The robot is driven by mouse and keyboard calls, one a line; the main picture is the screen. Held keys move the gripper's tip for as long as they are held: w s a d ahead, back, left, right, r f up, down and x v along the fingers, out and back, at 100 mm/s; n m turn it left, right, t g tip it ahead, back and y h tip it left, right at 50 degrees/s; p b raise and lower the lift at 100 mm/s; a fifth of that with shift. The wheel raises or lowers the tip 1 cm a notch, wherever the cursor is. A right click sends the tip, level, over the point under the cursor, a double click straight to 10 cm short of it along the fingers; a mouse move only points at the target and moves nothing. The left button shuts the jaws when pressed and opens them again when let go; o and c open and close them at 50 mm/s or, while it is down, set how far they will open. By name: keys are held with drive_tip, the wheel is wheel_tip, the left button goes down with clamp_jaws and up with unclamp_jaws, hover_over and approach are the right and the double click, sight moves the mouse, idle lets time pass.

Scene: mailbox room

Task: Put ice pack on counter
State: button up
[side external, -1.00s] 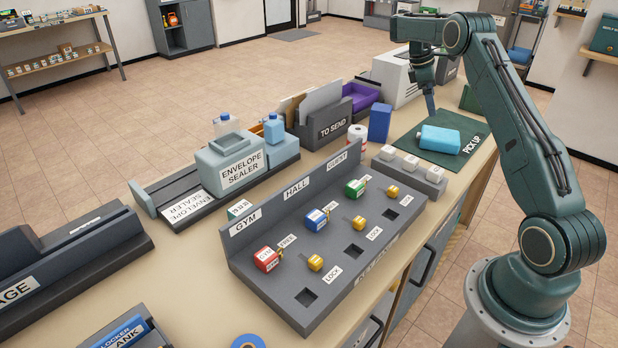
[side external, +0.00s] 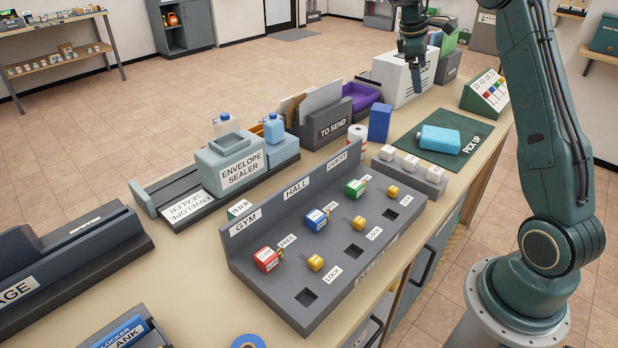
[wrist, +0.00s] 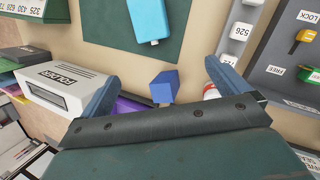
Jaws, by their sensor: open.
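A light blue pack, which looks like the ice pack (side external: 440,139), lies flat on the green PICK UP mat (side external: 408,149) on the counter (side external: 350,291). It also shows at the top of the wrist view (wrist: 147,20), with a small white cap at its lower end. My gripper (side external: 417,84) is open and empty, in the air above the counter near the white folder machine. It is apart from the pack, which lies below and to its right in the side view. In the wrist view the spread fingers (wrist: 160,76) hold nothing.
The folder machine (side external: 398,76) and purple tray (side external: 362,97) are behind. A grey block with white pieces (side external: 409,173) and the lock panel (side external: 330,235) are in front.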

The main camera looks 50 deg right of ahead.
drive_tip(key=s+a+r+m+t, duration=0.15)
drive_tip(key=s+a+r, duration=0.25)
drive_tip(key=a, duration=0.6)
drive_tip(key=s+a+r+m+t, duration=0.1)
drive_tip(key=s+a+r+t, duration=0.3)
drive_tip(key=a, duration=0.6)
drive_tip(key=s+a+f+m+t+y, duration=0.1)
drive_tip(key=s+a+f+y, duration=0.1)
drive_tip(key=s+a, duration=0.5)
drive_tip(key=s+a+f+y, duration=0.1)
drive_tip(key=s+a+f, duration=0.2)
drive_tip(key=s+a, duration=0.4)
drive_tip(key=shift+s+m+t+y, duration=0.35)
drive_tip(key=shift+s+y, duration=0.05)
drive_tip(key=shift+s, duration=0.05)
drive_tip(key=shift+w, duration=0.1)
